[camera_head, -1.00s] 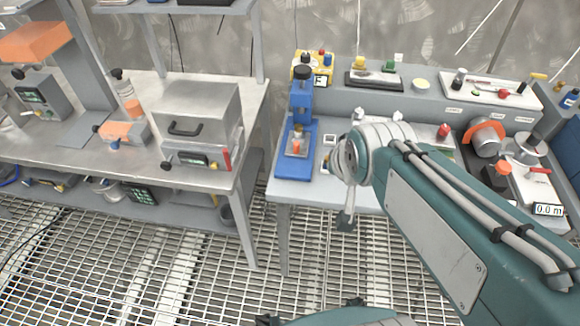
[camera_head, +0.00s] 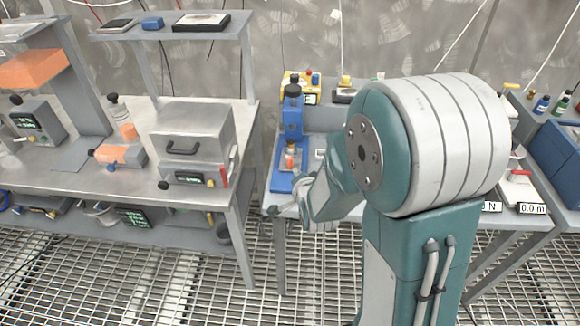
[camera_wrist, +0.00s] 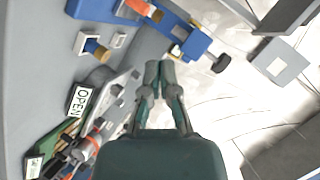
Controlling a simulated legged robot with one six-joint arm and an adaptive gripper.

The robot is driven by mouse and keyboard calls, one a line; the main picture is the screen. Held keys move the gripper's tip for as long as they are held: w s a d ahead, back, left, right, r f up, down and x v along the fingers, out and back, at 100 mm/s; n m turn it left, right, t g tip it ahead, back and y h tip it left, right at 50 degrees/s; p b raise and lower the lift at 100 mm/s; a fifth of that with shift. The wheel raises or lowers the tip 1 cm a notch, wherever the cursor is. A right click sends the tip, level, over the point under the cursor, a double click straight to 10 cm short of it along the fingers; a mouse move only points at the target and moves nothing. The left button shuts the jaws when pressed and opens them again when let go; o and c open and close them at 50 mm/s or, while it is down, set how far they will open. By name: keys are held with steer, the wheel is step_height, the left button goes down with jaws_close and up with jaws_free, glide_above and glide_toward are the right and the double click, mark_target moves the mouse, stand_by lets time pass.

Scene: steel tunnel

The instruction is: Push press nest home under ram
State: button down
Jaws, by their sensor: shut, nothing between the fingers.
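The blue press (camera_head: 293,118) stands on the right-hand bench, with a black knob on top. On its blue base, a small metal nest plate (camera_head: 293,165) bears an orange part. In the wrist view, part of a blue base (camera_wrist: 98,9) and an orange part (camera_wrist: 140,7) lie at the top edge. My gripper (camera_head: 272,210) is at the bench's front edge, just in front of the press base. In the wrist view my gripper (camera_wrist: 164,70) has its fingers together and empty. Whether it touches the press cannot be told.
A silver box with a handle (camera_head: 193,135) stands on the left bench, across a narrow gap. My arm hides much of the right bench. Grating floor (camera_head: 130,270) is clear in front.

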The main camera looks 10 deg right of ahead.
steer(key=f+m+t, duration=0.1)
steer(key=f, duration=0.1)
steer(key=f+m+t, duration=0.1)
steer(key=f+m, duration=0.1)
steer(key=f, duration=0.1)
steer(key=shift+w+d+f, duration=0.1)
steer(key=shift+w+f, duration=0.1)
steer(key=shift+f, duration=0.1)
step_height(320, 180, down, 4)
steer(key=s+m+t, duration=0.2)
steer(key=m, duration=0.1)
glide_toward(292, 167)
steer(key=shift+m+t+h, duration=0.3)
steer(key=shift+h, duration=0.1)
steer(key=w, duration=0.2)
steer(key=w+r, duration=0.1)
steer(key=w, duration=0.4)
steer(key=shift+w+a+r, duration=0.15)
steer(key=shift+w+a, duration=0.15)
steer(key=shift+w, duration=0.05)
steer(key=shift+w+d, duration=0.3)
steer(key=shift+w, duration=0.5)
steer(key=shift+w+d, duration=0.25)
steer(key=shift+w, duration=0.6)
steer(key=shift+s, duration=0.1)
